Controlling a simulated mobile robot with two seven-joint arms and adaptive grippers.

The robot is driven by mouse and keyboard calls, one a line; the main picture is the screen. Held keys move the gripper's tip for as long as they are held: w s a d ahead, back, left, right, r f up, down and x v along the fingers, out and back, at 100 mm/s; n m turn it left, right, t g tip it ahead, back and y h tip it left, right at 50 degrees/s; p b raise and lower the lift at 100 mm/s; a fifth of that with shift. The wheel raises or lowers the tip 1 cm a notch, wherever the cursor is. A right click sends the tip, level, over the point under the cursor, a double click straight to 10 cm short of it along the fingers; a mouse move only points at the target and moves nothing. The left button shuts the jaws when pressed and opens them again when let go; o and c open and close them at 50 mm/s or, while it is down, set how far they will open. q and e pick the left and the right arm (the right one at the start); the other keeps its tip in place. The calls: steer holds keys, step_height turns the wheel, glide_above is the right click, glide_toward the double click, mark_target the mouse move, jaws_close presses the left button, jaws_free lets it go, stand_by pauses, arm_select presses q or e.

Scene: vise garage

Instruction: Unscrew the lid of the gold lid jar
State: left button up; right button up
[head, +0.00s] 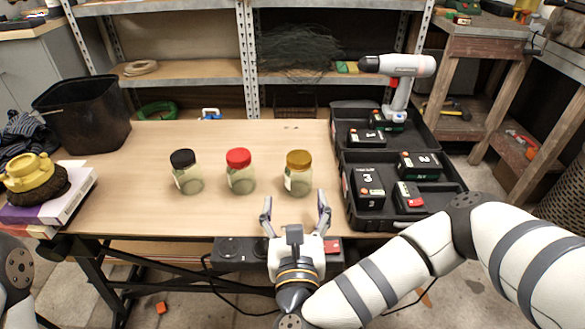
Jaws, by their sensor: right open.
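The gold lid jar (298,181) stands upright on the wooden table, with its gold lid (299,159) on top. It is the rightmost of the three jars. My right gripper (296,207) is open and empty at the table's front edge, just in front of this jar. Its two fingers are spread and point toward the jar, apart from the lid. My left gripper is out of view; only a part of my left arm shows at the lower left edge.
A red lid jar (240,179) and a black lid jar (187,179) stand to the left. An open black case (432,160) with batteries and a drill (398,82) is at the right. A black bin (84,112) stands at the left. The table's back middle is clear.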

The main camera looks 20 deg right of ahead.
mark_target(299, 169)
steer(key=shift+m+h, duration=0.3)
steer(key=shift+m, duration=0.1)
steer(key=b+x, duration=0.4)
steer(key=shift+d+r, duration=0.2)
steer(key=shift+d, duration=0.1)
steer(key=x, duration=0.4)
steer(key=r+x, duration=0.1)
steer(key=x, duration=0.1)
steer(key=shift+w+d+r+p, duration=0.1)
steer(key=shift+w+d+p, duration=0.15)
steer(key=shift+p, duration=0.15)
steer(key=shift+w+d, duration=0.1)
steer(key=shift+w, duration=0.3)
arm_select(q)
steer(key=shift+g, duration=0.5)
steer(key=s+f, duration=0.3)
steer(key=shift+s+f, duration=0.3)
arm_select(e)
steer(key=c, duration=1.4)
